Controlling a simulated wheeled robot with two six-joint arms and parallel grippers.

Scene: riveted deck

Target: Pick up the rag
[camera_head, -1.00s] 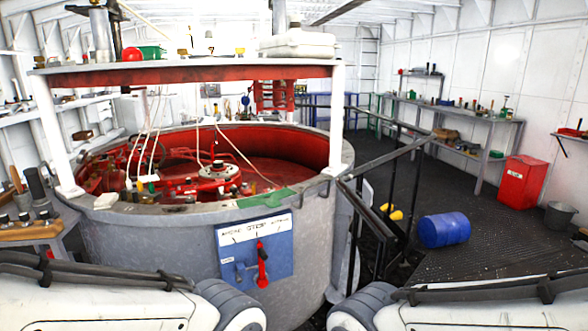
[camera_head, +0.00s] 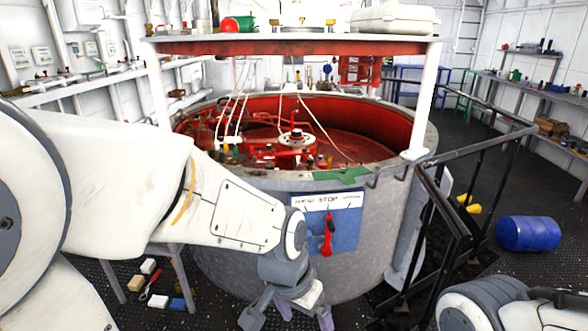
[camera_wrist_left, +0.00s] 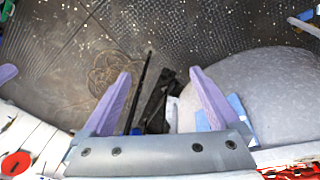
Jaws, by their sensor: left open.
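A flat green cloth, which looks like the rag (camera_head: 342,175), lies on the near rim of the big round grey tank (camera_head: 240,215), above a blue switch panel. My left gripper (camera_head: 286,316) is at the bottom middle of the head view, in front of the tank and lower than the rag. In the left wrist view its two purple fingers (camera_wrist_left: 160,78) stand wide apart with nothing between them. I cannot make out the rag in that view. My right gripper is out of view; only part of that arm shows at bottom right.
The blue panel (camera_head: 328,222) with a red lever is on the tank's front. A white-legged shelf (camera_head: 290,47) stands over the rim. Black railings (camera_head: 455,200) and a blue barrel (camera_head: 527,233) are to the right. Small items, including a white block (camera_head: 148,266), lie low at left.

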